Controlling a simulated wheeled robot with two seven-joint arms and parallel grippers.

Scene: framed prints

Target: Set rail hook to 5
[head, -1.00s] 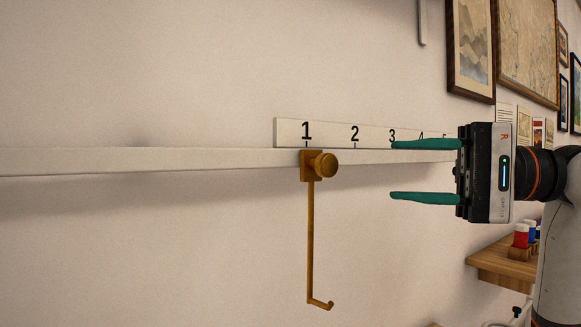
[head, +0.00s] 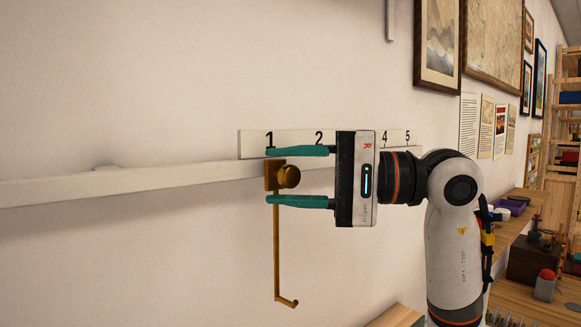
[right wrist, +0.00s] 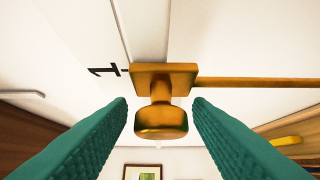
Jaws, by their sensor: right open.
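The brass rail hook (head: 289,177) sits on the white wall rail (head: 150,180) at the mark 1, with its rod and hooked end hanging down. The white number strip (head: 255,136) above the rail shows 1, 2, 4 and 5; my right gripper hides the 3. My right gripper (head: 268,177) is open, with one green finger above the knob and one below it. In the right wrist view the knob (right wrist: 161,122) lies between the two fingers, with a gap on each side. My left gripper is not in view.
Framed prints (head: 438,42) hang on the wall at the upper right. A wooden bench (head: 515,225) with small items stands at the right. The wall left of the hook is clear apart from the rail.

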